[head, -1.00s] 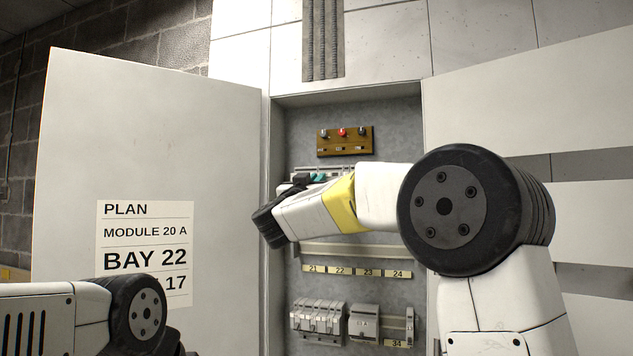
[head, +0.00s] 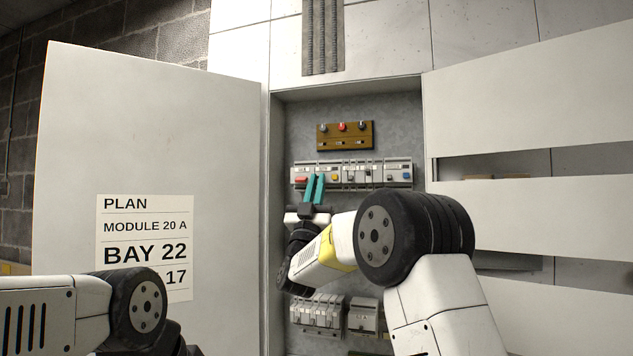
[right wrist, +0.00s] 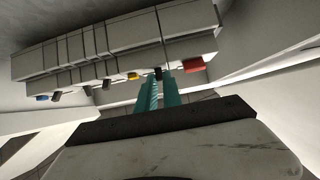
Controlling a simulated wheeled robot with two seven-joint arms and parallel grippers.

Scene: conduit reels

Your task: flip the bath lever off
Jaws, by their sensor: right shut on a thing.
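A row of grey breaker modules (head: 392,172) runs across the upper part of the open cabinet and also shows in the right wrist view (right wrist: 110,42). Small coloured levers stick out of it, among them a red lever (right wrist: 193,65) and a yellow lever (right wrist: 134,76). My right gripper (head: 315,180) reaches up from below to the left part of the row. In the right wrist view, its teal fingers (right wrist: 159,84) are shut on a small black lever (right wrist: 158,73) between the red and yellow ones. I cannot read which lever is labelled bath. My left gripper is out of view.
A brown panel (head: 345,146) with a red knob sits above the row. More modules (head: 317,313) sit lower down, partly behind my right arm. The open door (head: 150,120) with a Bay 22 sign stands at left, white panels (head: 530,205) at right.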

